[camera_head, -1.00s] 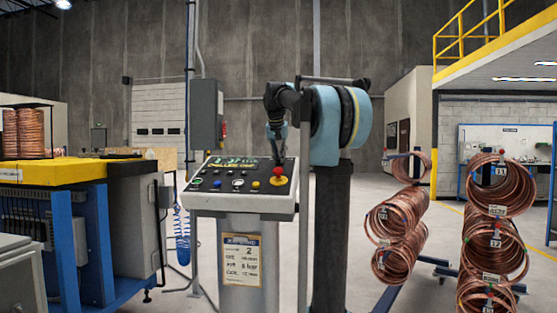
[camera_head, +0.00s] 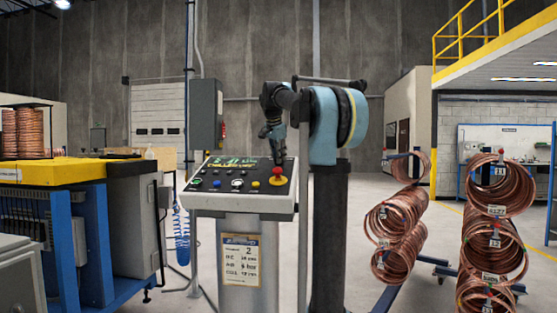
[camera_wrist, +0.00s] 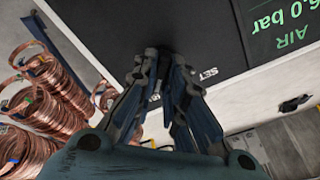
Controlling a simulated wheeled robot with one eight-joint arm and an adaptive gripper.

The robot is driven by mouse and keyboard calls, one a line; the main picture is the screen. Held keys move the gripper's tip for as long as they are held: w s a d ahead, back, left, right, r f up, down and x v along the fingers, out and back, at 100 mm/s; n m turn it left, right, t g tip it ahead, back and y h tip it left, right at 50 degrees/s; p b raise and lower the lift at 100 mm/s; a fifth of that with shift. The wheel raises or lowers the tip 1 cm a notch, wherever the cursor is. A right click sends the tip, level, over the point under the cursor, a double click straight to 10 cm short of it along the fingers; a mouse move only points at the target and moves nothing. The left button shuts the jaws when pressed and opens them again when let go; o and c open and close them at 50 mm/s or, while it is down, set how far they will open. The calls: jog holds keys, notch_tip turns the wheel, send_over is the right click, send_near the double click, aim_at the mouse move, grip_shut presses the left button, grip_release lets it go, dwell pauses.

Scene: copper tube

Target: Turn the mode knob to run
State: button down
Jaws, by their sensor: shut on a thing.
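The control panel (camera_head: 215,193) stands on a grey pedestal in the head view, with a dark sloping face. My gripper (camera_head: 278,163) points down at the panel's far right part, just behind the red mushroom button (camera_head: 277,171). In the wrist view my gripper (camera_wrist: 158,75) has its fingers close together at the dark panel face (camera_wrist: 130,25), beside the printed word SET. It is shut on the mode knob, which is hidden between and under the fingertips. I cannot read the knob's pointer or see a RUN label.
A yellow button (camera_head: 255,184) and several other buttons sit along the panel's front. A lit green display (camera_head: 235,161) is at its back left. Copper coils (camera_head: 495,235) hang on racks at right. A blue-framed machine (camera_head: 95,225) stands at left.

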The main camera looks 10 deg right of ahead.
jog(key=shift+a, duration=0.1)
dwell(0.5)
jog(key=c, duration=1.6)
grip_release()
jog(key=shift+c, duration=0.2)
jog(key=v, duration=1.1)
jog(key=shift+r, duration=0.4)
jog(key=shift+s, duration=0.15)
